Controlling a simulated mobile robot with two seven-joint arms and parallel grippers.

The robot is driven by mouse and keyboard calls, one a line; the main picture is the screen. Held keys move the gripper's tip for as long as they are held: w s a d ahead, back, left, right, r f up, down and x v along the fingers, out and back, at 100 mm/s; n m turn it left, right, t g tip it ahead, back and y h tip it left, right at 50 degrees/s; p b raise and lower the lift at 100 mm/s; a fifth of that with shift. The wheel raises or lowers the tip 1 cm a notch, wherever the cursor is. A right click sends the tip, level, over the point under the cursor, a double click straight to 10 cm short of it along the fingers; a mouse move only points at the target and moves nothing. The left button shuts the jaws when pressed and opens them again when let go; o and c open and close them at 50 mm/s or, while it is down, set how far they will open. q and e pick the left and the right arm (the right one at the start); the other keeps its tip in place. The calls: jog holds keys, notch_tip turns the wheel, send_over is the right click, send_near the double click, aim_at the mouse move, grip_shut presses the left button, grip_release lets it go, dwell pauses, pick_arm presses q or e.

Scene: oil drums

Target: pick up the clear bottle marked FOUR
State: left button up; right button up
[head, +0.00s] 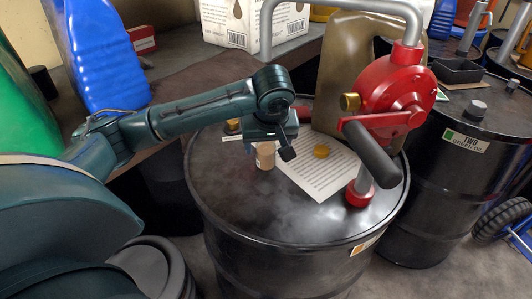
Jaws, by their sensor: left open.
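A small bottle (265,158) with brownish contents stands upright on the black drum (270,215), left of a printed sheet. No FOUR mark is readable on it at this size. My left gripper (266,146) is open and points down right over this bottle. The gripper hides the bottle's top. One dark finger shows to the right of the bottle; I cannot tell whether the fingers touch it. My right gripper is not in view.
A red hand pump (395,90) with a dark handle rises from the drum on the right. A yellow cap (321,151) lies on the printed sheet (315,172). A large brownish jug (343,75) stands behind. The drum's front top is clear.

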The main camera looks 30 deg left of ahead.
aim_at(266, 151)
pick_arm(q)
jog(key=x, duration=0.4)
jog(key=shift+c, duration=0.6)
jog(key=c, duration=1)
jog(key=shift+r, duration=0.2)
